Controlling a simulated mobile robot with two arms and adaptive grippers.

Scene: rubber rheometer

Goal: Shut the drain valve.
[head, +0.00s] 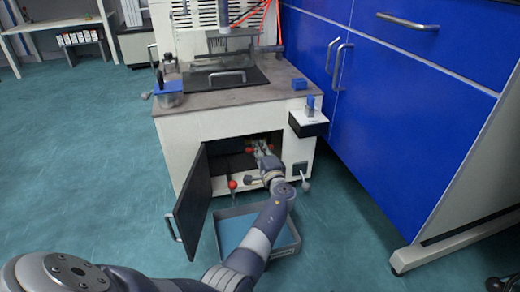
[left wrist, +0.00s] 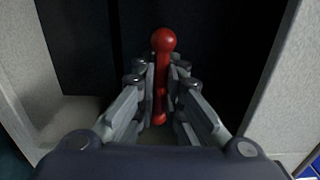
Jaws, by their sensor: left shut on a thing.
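The drain valve's lever is a red rod with a round red knob (left wrist: 163,41) on top, standing about upright in the left wrist view. My left gripper (left wrist: 161,95) has its fingers closed around the rod below the knob. In the head view my left gripper (head: 262,148) reaches into the open compartment in the front of the white machine (head: 225,130). Red parts show beside its fingers there, small and partly covered. The valve's body is hidden. My right gripper is not in view.
A dark door (head: 193,203) hangs open left of the compartment. A red-knobbed lever (head: 232,184) is on the lower front. A grey tray (head: 222,213) with a blue bottom lies on the floor below. Blue cabinets (head: 400,110) stand close on the right; the floor at left is clear.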

